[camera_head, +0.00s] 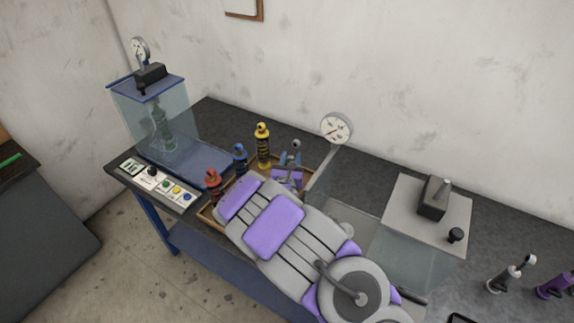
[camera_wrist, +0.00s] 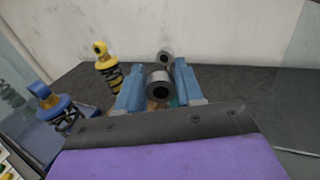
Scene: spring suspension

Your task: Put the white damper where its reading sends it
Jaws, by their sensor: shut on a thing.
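My gripper (camera_head: 290,161) is over the wooden tray, its blue fingers also filling the middle of the wrist view (camera_wrist: 158,80). They are shut on a pale grey-white piece (camera_wrist: 160,76), seen as round ends, one with a dark hole; I take it for the white damper. Its grey top (camera_head: 296,144) sticks up above the fingers in the head view. Its lower body is hidden. A round dial gauge (camera_head: 336,128) stands just right of the gripper. At left is a clear-walled tester (camera_head: 160,115) with a blue lid, a coil inside and another dial (camera_head: 140,48) on top.
Red (camera_head: 213,182), blue (camera_head: 239,157) and yellow (camera_head: 263,145) dampers stand by the tray (camera_head: 206,216). A button panel (camera_head: 160,184) lies at the front left. A grey-topped clear box (camera_head: 405,207) stands right. Pale (camera_head: 508,275) and purple (camera_head: 553,286) pieces stand far right.

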